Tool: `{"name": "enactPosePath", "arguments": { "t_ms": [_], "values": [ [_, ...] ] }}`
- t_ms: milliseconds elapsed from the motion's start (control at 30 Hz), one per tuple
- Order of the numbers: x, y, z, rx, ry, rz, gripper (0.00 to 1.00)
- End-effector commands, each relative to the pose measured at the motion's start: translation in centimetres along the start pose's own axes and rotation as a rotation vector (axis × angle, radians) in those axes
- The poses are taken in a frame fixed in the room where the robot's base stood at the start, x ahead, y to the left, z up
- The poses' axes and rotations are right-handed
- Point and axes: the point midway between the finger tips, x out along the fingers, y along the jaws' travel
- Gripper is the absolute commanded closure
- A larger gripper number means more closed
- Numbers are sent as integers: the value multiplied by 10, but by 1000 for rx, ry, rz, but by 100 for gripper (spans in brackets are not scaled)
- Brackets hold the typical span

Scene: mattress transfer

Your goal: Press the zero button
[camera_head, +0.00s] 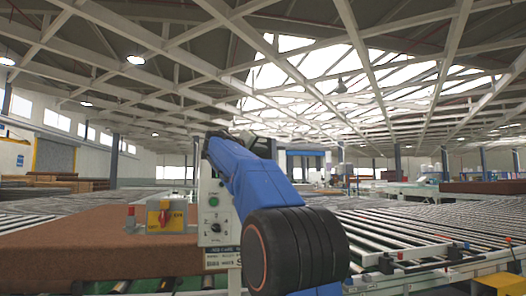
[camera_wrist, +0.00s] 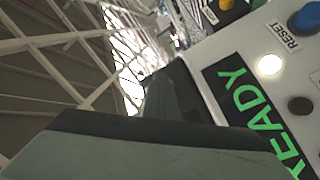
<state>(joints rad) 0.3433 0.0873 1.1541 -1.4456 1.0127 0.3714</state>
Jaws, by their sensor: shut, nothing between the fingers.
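A pale control panel (camera_head: 217,225) stands upright in the head view, partly covered by my blue arm. It also shows close up and tilted in the wrist view (camera_wrist: 255,37). There it has a dark display (camera_wrist: 230,75) with green READY letters, a blue button (camera_wrist: 305,18) by a RESET label, a white lit round (camera_wrist: 270,65) and a dark round (camera_wrist: 300,105). No label reading zero is legible, so I cannot tell which button it is. My gripper (camera_wrist: 180,108) is shut and empty, beside the panel's display edge; I cannot tell whether it touches.
A brown mattress-like slab (camera_head: 70,250) lies at the left. Roller conveyors (camera_head: 430,225) spread to the right. Open air lies above the panel.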

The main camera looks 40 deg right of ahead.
Motion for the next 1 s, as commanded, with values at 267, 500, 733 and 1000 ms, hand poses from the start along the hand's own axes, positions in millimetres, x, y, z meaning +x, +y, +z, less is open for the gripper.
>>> {"name": "enactPosePath", "arguments": {
  "t_ms": [267, 500, 733, 1000],
  "values": [
    [-10, 6, 7, 0, 0, -1, 100],
    [-14, 10, 10, 1, 0, 0, 100],
    [-14, 10, 10, 1, 0, 0, 100],
    [-24, 17, 17, 0, 0, -1, 100]
  ]
}}
